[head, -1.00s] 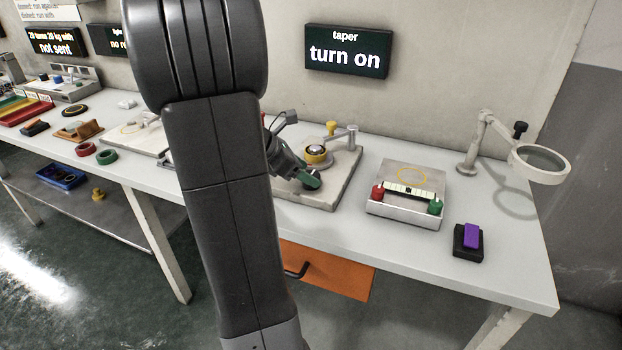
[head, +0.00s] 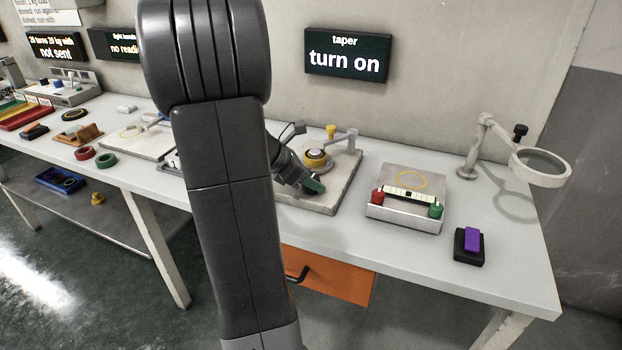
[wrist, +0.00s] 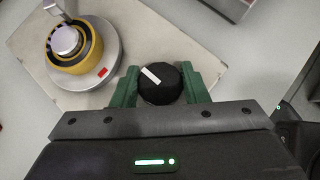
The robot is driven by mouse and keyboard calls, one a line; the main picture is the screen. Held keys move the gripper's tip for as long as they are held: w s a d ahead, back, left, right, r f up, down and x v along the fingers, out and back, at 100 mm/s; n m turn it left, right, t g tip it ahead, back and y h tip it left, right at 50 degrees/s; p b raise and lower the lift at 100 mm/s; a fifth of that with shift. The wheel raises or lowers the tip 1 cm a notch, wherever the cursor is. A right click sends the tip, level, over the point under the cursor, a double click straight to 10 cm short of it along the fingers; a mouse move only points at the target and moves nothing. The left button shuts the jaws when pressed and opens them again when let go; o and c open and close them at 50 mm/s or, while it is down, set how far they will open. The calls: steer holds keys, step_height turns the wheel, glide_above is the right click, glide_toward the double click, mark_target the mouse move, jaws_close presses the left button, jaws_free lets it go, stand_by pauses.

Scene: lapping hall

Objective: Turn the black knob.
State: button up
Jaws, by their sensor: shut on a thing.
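The black knob (wrist: 160,84) is round with a white pointer line, which points up and left in the wrist view. It sits at the edge of a pale stone slab (wrist: 30,47). My gripper (wrist: 160,90) has a green finger on each side of the knob and is shut on it. In the head view my gripper (head: 313,184) is over the front part of the slab, right of my arm; the knob is hidden there.
A yellow ring (head: 315,158) on a round plate is just behind my gripper. A levelling box (head: 408,212) with red and green knobs, a black block with a purple switch (head: 472,239) and a magnifier lamp (head: 540,160) stand to the right. A wall display (head: 347,54) reads "taper turn on".

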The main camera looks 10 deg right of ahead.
steer(key=shift+r+m+g+p, duration=0.1)
steer(key=shift+m+g+p, duration=0.2)
steer(key=shift+p, duration=0.1)
